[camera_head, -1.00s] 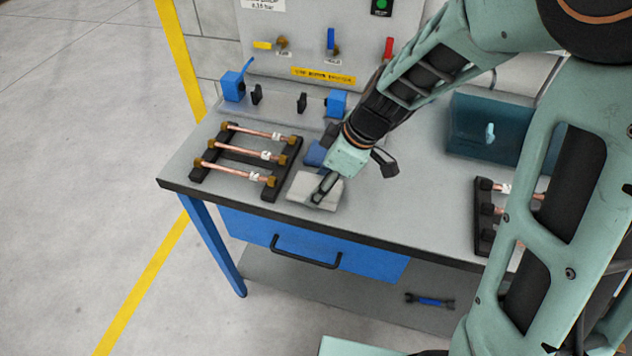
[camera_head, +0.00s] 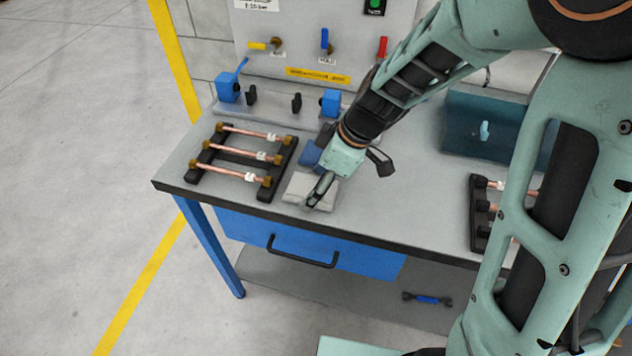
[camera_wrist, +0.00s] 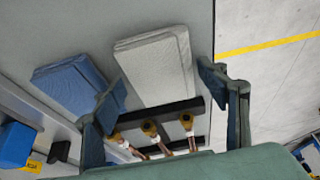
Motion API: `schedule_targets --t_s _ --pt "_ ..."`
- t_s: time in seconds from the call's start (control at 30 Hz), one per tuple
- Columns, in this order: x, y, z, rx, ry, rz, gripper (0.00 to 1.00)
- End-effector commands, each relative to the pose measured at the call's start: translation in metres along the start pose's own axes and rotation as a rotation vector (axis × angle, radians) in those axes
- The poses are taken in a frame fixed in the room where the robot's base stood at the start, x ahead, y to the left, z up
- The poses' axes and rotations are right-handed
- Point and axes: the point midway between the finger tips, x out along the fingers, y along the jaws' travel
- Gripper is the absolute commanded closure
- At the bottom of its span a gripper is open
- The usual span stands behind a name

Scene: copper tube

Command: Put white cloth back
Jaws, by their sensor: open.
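The white cloth (camera_head: 297,187) lies folded flat on the grey bench top near its front edge. It also shows whole in the wrist view (camera_wrist: 158,68). My gripper (camera_head: 319,190) is over the cloth in the head view and hides part of it. In the wrist view my gripper (camera_wrist: 162,78) has its two fingers wide apart with nothing between them, and the cloth lies beyond them. I cannot tell the exact height above the cloth. A folded blue cloth (camera_wrist: 75,84) lies beside the white one, and it is partly hidden behind my gripper in the head view (camera_head: 309,153).
A black rack with copper tubes (camera_head: 240,158) stands left of the cloths. Blue clamps (camera_head: 229,87) and a valve panel (camera_head: 300,40) are behind. A teal bin (camera_head: 485,125) and a second rack (camera_head: 480,210) are at the right. Bare bench lies between.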

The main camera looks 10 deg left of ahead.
Motion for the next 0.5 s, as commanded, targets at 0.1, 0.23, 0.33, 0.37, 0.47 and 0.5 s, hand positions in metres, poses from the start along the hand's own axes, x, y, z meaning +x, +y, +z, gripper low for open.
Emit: schedule_targets --t_s 0.1,0.23,0.33,0.37,0.47,0.5 --pt "-0.019 0.002 -0.001 0.000 0.002 0.006 0.33" --pt "-0.046 0.002 -0.001 -0.001 0.002 0.008 0.33" --pt "-0.068 0.001 -0.001 0.000 0.001 0.007 0.33" --pt "-0.075 0.001 -0.001 -0.001 0.001 0.006 0.33" --pt "-0.094 0.001 -0.001 0.000 0.001 0.005 0.33" --pt "-0.100 0.001 -0.001 0.000 0.001 0.005 0.33"
